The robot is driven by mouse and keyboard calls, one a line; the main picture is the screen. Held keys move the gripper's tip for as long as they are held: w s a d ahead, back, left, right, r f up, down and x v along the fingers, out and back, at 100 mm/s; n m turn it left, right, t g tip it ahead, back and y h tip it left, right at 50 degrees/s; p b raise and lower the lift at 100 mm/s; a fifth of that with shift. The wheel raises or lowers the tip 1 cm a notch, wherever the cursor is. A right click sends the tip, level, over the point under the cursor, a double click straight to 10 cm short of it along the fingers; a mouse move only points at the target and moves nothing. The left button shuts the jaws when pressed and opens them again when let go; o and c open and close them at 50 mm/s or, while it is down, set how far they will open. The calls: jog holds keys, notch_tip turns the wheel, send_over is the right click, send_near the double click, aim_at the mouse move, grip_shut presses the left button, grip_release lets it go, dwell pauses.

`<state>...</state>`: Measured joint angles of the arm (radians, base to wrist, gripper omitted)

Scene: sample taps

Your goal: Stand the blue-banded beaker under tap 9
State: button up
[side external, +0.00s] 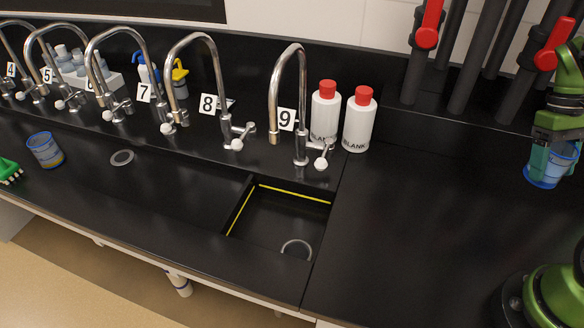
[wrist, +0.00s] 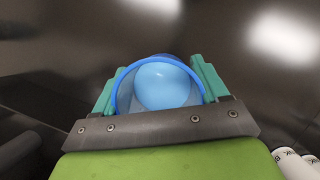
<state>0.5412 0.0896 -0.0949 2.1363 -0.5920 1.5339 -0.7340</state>
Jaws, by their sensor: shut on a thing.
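The blue-banded beaker (side external: 545,175) is at the right edge of the side external view, upright or nearly so, with a blue rim and blue contents. My gripper (side external: 553,152) is shut on it from above, with teal fingers on either side. In the wrist view, the beaker (wrist: 160,85) sits between the two teal fingers (wrist: 158,88). Whether its base touches the counter is hard to tell. Tap 9 (side external: 302,100) is a chrome gooseneck at the centre, marked by a white "9" label (side external: 286,119). Its spout hangs behind the sunken basin.
The sunken basin (side external: 275,215) has yellow edge lines and a drain ring. Two white red-capped bottles (side external: 326,112) stand right of tap 9. Another beaker (side external: 45,150) stands far left. Black pipes with red handles (side external: 427,24) rise behind. The right counter (side external: 420,220) is clear.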

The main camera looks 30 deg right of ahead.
jog(key=w+a+r+n+h, duration=0.1)
jog(key=w+a+r+n, duration=0.1)
jog(key=w+a, duration=0.7)
jog(key=w+a+r+n, duration=0.1)
jog(key=w+a+r, duration=0.2)
jog(key=w+a, duration=0.6)
jog(key=w+a+f+n+t+h, duration=0.1)
jog(key=a+f+n+t+h, duration=0.1)
jog(key=a+f+n, duration=0.55)
jog(key=w+a+f+n+t+h, duration=0.1)
jog(key=a+f+n+t+h, duration=0.2)
jog(key=a+n, duration=0.7)
jog(key=w+a+f+n+t+y, duration=0.25)
jog(key=w+a+f+n, duration=0.45)
jog(key=a+n, duration=0.35)
jog(key=shift+m+h, duration=0.4)
jog(key=shift+h, duration=0.05)
jog(key=shift+a+f, duration=0.2)
jog(key=shift+f, duration=1.35)
jog(key=shift+a+f, duration=0.2)
jog(key=shift+f, duration=1.35)
jog(key=shift+f, duration=0.6)
jog(key=o, duration=1.2)
jog(key=shift+s, duration=0.1)
